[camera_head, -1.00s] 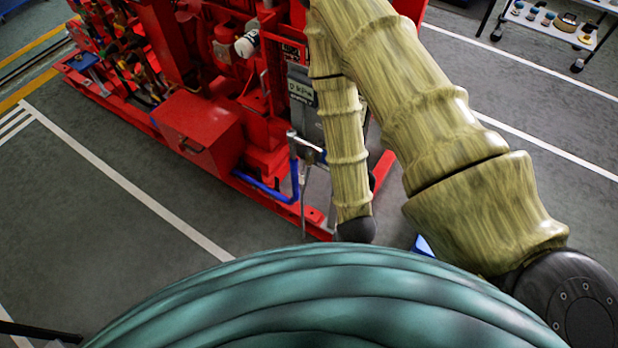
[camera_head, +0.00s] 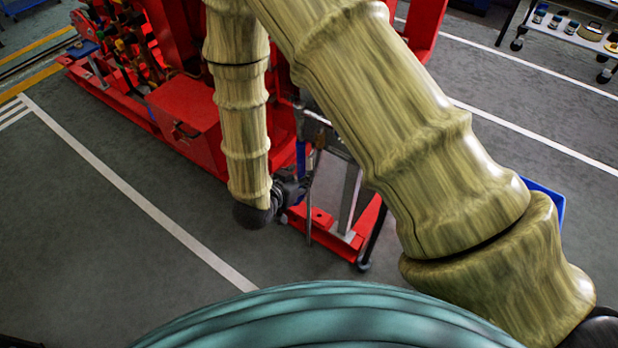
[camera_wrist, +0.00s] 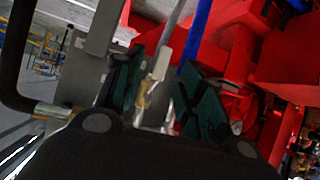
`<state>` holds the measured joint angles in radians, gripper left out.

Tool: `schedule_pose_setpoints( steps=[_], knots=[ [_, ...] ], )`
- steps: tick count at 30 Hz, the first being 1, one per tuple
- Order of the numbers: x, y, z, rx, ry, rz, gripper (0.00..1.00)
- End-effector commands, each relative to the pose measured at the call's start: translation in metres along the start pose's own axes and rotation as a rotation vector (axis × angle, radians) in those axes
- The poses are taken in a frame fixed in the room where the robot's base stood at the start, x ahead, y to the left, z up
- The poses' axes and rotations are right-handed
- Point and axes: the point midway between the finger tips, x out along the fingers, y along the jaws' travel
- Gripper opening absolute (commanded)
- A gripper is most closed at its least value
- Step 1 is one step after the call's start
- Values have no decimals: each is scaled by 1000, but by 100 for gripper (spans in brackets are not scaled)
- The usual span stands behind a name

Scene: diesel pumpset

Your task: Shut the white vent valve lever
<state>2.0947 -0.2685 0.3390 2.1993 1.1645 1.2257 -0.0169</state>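In the wrist view, a small off-white piece (camera_wrist: 162,62) that looks like the white vent valve lever shows between and just beyond the fingertips, with a brass-coloured part below it. My gripper (camera_wrist: 164,78) has its two dark green-padded fingers apart, one on each side of this piece. I cannot tell whether either finger touches it. In the head view, my gripper (camera_head: 290,190) is a dark shape beside the blue pipe at the near end of the red pumpset (camera_head: 190,110). The lever cannot be made out there, with my arm covering much of the area.
The blue pipe (camera_wrist: 202,32) rises just behind the right finger. A grey panel (camera_wrist: 85,72) and a dark curved bar (camera_wrist: 18,55) stand close on the left. A blue bin (camera_head: 546,203) lies behind my arm. Open grey floor is left of the pumpset.

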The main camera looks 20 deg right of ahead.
Motion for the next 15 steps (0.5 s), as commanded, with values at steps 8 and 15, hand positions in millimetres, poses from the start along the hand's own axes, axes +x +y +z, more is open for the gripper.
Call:
schedule_pose_setpoints(
  steps=[8,15],
  knots=[
    [-9,-20,7,103,120,97,39],
    [-10,-22,4,127,146,123,39]
  ],
)
